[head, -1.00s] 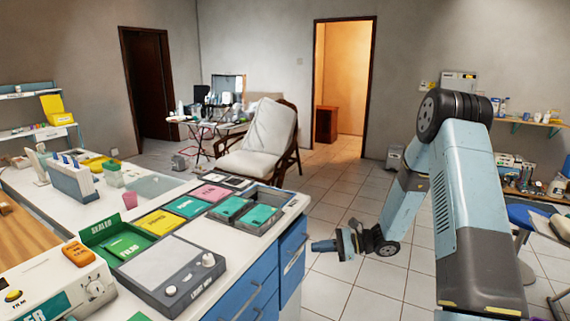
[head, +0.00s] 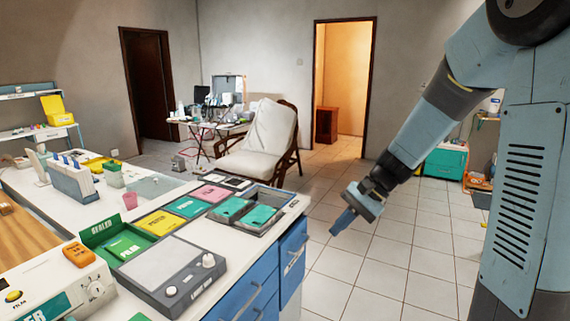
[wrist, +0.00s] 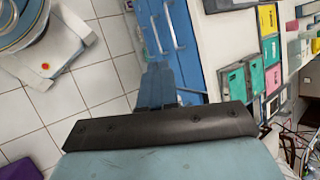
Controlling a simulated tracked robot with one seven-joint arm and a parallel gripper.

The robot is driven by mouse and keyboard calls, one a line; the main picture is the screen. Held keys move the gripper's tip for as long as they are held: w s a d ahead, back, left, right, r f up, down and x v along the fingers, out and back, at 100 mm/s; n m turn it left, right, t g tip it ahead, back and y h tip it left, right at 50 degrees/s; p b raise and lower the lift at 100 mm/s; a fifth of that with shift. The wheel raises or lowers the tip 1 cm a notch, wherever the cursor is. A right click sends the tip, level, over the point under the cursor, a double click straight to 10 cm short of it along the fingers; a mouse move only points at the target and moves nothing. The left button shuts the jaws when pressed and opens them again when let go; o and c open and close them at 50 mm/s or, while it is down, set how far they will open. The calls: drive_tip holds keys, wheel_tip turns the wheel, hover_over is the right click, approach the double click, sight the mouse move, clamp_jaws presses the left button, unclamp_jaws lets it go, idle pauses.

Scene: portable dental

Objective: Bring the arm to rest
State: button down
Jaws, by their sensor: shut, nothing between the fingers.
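My gripper (head: 343,222) is in the head view, right of the counter's end and over the tiled floor. It is shut and empty, its fingers pointing down and to the left. It is apart from the counter and touches nothing. In the wrist view the gripper (wrist: 158,85) shows as a narrow blue shape in front of the blue drawers (wrist: 175,30).
The white counter (head: 60,238) fills the left, with blue drawers at its end. On it are a light box (head: 163,262) and a grey tray (head: 262,226) with green packets. A reclining chair (head: 262,140) stands behind. Tiled floor between counter and arm is free.

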drive_tip(key=s+d+r+n+t+h, duration=0.3)
drive_tip(key=s+d+r+h, duration=0.1)
drive_tip(key=s, duration=0.5)
drive_tip(key=s+d+r+n+t+h, duration=0.2)
drive_tip(key=s+d+r+t+h, duration=0.1)
drive_tip(key=s+d+r, duration=0.3)
drive_tip(key=shift+s+r+n+t+h, duration=0.4)
drive_tip(key=shift+s+r+h, duration=0.1)
drive_tip(key=shift+s+r, duration=0.85)
